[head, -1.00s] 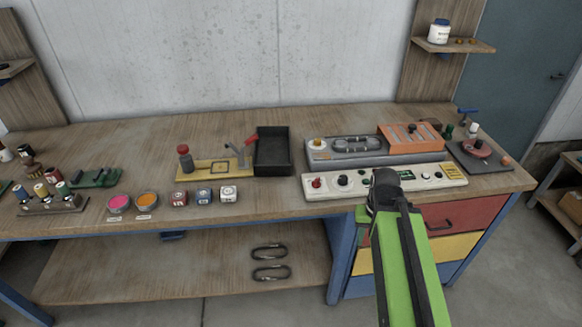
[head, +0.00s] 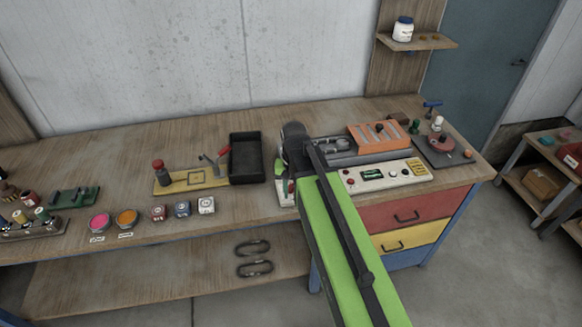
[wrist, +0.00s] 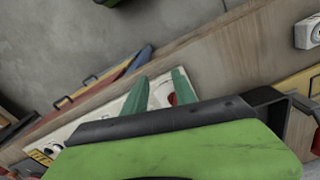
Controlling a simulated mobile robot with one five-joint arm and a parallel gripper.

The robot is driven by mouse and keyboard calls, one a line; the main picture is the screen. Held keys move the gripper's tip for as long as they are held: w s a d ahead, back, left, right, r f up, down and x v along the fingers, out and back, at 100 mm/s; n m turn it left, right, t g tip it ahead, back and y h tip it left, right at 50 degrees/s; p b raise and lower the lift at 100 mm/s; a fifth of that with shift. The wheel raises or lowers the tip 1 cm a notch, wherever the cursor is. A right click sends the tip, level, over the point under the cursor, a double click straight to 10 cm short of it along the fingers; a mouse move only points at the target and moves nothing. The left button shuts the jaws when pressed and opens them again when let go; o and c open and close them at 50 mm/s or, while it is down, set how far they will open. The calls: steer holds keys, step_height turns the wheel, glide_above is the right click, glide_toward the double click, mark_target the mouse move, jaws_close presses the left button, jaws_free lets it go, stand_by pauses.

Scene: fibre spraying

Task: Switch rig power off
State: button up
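The white control panel (head: 405,177) lies along the front of the bench at right, with a small green-lit display and several buttons. Its left end is mostly behind my arm in the head view. In the wrist view the panel (wrist: 105,112) runs diagonally below my gripper (wrist: 158,80). The two green fingers are apart. A red knob (wrist: 173,98) shows between them, close to the right finger; I cannot tell whether they touch. The knob's pointer and labels are not readable.
A grey rig unit with an orange slotted block (head: 378,138) stands behind the panel. A black tray (head: 246,157) and a yellow fixture plate (head: 190,180) are at left. Several small paint cubes and open paint pots (head: 126,217) line the front edge.

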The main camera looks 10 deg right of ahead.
mark_target(290, 188)
steer(key=w+r+m+p, duration=0.2)
steer(key=w+r+p, duration=0.25)
steer(key=r, duration=0.25)
steer(key=w+r+m+p, duration=0.2)
steer(key=w+r+p, duration=0.1)
steer(key=r+p, duration=0.25)
step_height(290, 188, down, 17)
steer(key=b, duration=1.9)
steer(key=shift+f, duration=0.15)
